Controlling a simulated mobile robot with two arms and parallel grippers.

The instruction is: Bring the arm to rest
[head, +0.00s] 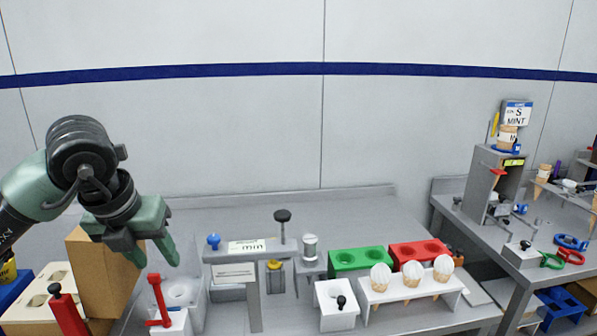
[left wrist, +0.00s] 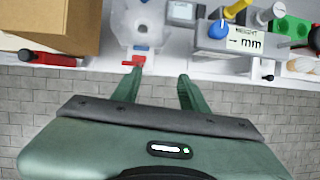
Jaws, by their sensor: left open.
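My left gripper (head: 155,254) is green and comes in from the left in the head view. It is raised in front of a cardboard box, with its fingers pointing down. Its two fingers are apart with nothing between them. In the left wrist view, the open left gripper (left wrist: 160,84) is over the grey brick floor at the bench's front edge. One fingertip shows close to a red lever on a white fixture; I cannot tell whether they touch. My right gripper is in neither view.
The cardboard box (head: 95,285) stands at the left. A red-handled lever (head: 156,300) is below the gripper. A grey gauge stand (head: 250,258), green block (head: 360,261), red block (head: 418,252) and white cone rack (head: 410,289) stand rightward. Space above the bench is free.

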